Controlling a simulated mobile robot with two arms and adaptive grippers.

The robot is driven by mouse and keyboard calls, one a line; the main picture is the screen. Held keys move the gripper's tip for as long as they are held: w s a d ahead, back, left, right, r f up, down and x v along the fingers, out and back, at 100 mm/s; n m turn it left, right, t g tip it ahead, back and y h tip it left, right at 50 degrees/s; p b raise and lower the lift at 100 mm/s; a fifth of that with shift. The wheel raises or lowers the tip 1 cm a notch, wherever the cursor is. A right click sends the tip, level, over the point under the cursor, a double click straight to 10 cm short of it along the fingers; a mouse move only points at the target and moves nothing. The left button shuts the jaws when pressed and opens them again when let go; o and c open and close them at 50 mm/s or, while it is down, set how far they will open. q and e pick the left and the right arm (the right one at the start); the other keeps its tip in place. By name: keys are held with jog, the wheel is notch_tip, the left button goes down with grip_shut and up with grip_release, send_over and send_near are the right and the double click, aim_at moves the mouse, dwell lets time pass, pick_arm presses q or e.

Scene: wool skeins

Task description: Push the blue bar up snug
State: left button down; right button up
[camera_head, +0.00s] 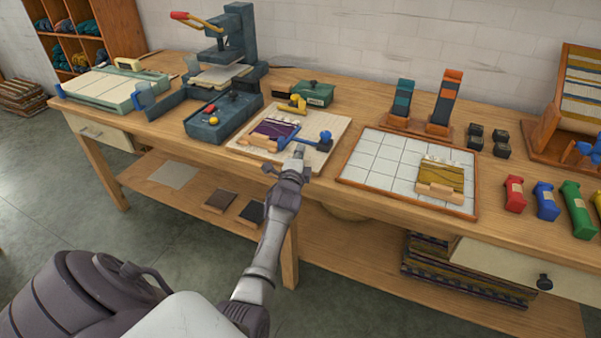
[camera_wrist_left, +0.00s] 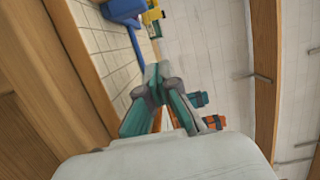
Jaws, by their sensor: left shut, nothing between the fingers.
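The blue bar (camera_head: 299,139) lies on a light wooden board (camera_head: 325,155), with a blue block (camera_head: 325,137) at its right end. A purple woven piece (camera_head: 272,128) with a pale wooden strip (camera_head: 258,142) lies to its left. My left gripper (camera_head: 299,151) is shut and empty at the near side of the bar; I cannot tell whether it touches. In the left wrist view the blue bar (camera_wrist_left: 136,46) runs beyond the shut fingertips (camera_wrist_left: 156,70), and its block shows at the top (camera_wrist_left: 122,9). My right gripper is not in view.
A yellow clamp (camera_head: 294,104) and a green box (camera_head: 313,93) stand behind the bar. A white tiled tray (camera_head: 376,151) with an olive woven piece (camera_head: 440,173) lies to the right. A dark blue box (camera_head: 222,116) stands to the left. The table's front edge is close.

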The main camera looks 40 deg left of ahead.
pick_arm(q)
jog(key=shift+s+f, duration=0.15)
jog(key=shift+s, duration=1.05)
jog(key=v, duration=0.6)
jog(key=shift+s, duration=0.2)
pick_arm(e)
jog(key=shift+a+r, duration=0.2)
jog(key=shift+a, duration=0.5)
